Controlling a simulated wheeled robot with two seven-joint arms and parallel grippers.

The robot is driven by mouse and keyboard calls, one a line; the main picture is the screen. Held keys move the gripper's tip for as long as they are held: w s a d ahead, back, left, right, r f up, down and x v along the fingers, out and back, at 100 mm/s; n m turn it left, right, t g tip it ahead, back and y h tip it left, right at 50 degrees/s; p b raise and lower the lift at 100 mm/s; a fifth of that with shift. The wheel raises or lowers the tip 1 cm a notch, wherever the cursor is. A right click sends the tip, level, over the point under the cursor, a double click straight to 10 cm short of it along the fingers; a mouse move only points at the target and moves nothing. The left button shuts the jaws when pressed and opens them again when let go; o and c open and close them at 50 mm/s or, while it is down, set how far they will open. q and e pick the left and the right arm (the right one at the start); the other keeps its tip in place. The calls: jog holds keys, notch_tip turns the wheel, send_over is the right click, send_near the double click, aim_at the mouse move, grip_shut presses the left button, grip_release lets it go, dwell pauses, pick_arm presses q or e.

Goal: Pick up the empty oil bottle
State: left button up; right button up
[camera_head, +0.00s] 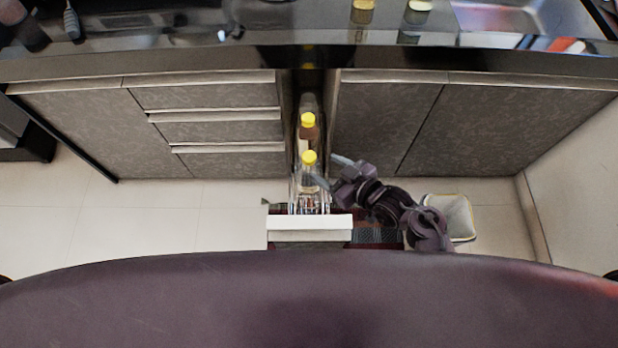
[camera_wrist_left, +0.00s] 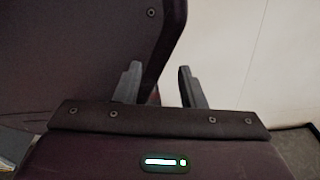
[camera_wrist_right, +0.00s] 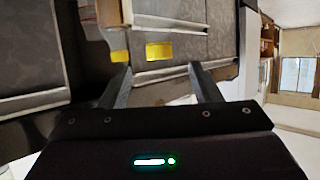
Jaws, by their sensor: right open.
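A clear, empty-looking bottle with a yellow cap (camera_head: 309,180) stands upright at the front of a narrow pulled-out rack. My right gripper (camera_head: 331,172) is at its right side, open, with its fingers pointing toward the bottle. In the right wrist view, a yellow cap (camera_wrist_right: 160,50) shows between and beyond the open fingers (camera_wrist_right: 158,78); the bottle body is hidden there. My left gripper (camera_wrist_left: 160,82) is open and empty in the left wrist view, and is out of the head view.
A second yellow-capped bottle (camera_head: 308,131) with brown contents stands behind the clear one. The rack has a white front panel (camera_head: 310,229). Cabinets (camera_head: 215,125) flank it, under a dark counter (camera_head: 180,58). A lined bin (camera_head: 461,222) is at the right. Floor at the left is clear.

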aim_at(312, 159)
jog(key=x, duration=0.7)
jog(key=shift+w+a+r, duration=0.1)
jog(key=shift+w+a, duration=0.05)
jog(key=shift+w, duration=0.1)
jog(key=shift+w+a, duration=0.1)
jog(key=shift+w, duration=0.05)
jog(key=shift+c, duration=0.6)
jog(key=c, duration=0.5)
pick_arm(q)
jog(key=shift+w+a, duration=0.35)
jog(key=shift+w, duration=0.55)
pick_arm(e)
grip_shut()
